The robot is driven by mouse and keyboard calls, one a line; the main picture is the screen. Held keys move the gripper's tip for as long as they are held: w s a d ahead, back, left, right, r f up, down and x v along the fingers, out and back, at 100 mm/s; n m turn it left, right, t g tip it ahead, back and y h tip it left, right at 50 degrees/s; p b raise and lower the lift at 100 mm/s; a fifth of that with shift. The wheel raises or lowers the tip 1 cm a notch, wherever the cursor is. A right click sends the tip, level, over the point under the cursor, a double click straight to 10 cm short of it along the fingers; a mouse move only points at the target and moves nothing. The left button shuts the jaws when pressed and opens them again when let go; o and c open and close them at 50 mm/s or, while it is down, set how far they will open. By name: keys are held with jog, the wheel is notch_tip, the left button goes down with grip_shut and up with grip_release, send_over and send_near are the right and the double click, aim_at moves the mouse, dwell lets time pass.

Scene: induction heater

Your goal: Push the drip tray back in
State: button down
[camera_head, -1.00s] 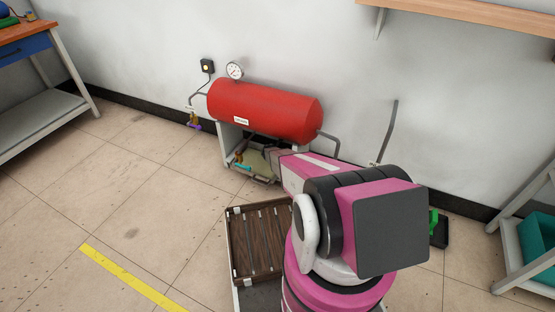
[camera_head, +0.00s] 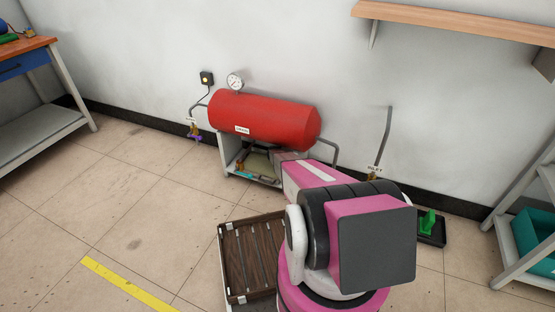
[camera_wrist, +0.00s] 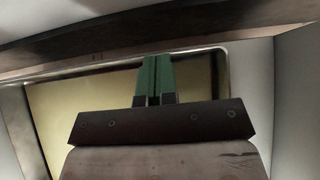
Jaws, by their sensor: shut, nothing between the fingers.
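The drip tray (camera_head: 258,164) is a shallow, yellowish tray low under the red tank (camera_head: 265,118), inside its pale stand. In the wrist view the tray (camera_wrist: 85,115) shows a dull yellow inside and a lighter metal rim. My gripper (camera_wrist: 153,60) has green fingers, shut together and empty. In the picture its tips overlap the tray's far rim; I cannot tell whether they touch it. In the head view my arm hides the fingers and the tray's right part.
The stand's pale side walls (camera_wrist: 297,100) flank the tray closely. A bent pipe (camera_head: 384,140) rises at right. A black tray with a green object (camera_head: 428,222) lies farther right. The floor at left is clear.

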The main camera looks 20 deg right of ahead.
jog(key=shift+w+d, duration=0.3)
jog(key=shift+w, duration=0.05)
